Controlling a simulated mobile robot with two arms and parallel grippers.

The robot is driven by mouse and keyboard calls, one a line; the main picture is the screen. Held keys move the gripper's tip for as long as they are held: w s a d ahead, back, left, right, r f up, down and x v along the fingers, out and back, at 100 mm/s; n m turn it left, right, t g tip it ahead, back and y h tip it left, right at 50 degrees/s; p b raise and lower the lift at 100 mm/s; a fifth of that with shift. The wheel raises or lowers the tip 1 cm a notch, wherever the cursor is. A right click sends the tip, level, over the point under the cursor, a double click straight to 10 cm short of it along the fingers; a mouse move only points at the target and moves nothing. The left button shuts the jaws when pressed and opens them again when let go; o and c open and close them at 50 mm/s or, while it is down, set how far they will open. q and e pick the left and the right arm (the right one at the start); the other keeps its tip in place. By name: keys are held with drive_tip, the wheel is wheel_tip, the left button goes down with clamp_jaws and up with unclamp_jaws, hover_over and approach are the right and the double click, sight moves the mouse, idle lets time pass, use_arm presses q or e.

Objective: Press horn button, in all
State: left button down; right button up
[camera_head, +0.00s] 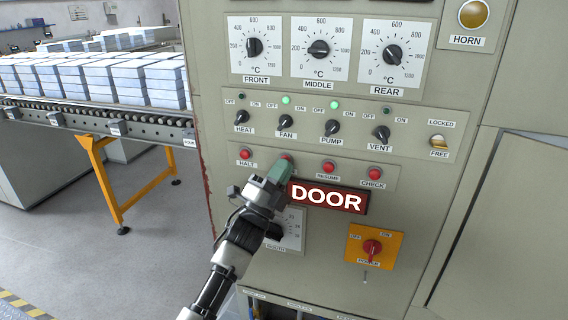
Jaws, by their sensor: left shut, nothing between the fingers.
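The horn button (473,14) is a round amber button in a metal ring on its own plate at the top right of the panel, above the label HORN. It is fully in view and nothing touches it. My left gripper (281,168) is shut and empty, low on the panel. Its tip is at the second red button of the lower row, left of RESUME, and hides most of that button and its label. I cannot tell whether it touches the button. The gripper is well below and left of the horn button. My right gripper is out of view.
The panel has three temperature dials (318,49), a row of knobs (332,126), a LOCKED/FREE switch (438,141), red buttons (375,174), a protruding DOOR sign (328,198) and an orange power switch (371,247). A roller conveyor (95,120) with stacked blocks stands left.

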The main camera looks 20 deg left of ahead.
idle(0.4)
use_arm(q)
drive_tip(key=shift+s+p, duration=0.4)
drive_tip(key=shift+s, duration=0.5)
drive_tip(key=s+p, duration=0.2)
drive_tip(key=s, duration=0.3)
drive_tip(key=shift+a, duration=0.1)
drive_tip(key=shift+f, duration=0.1)
idle(0.3)
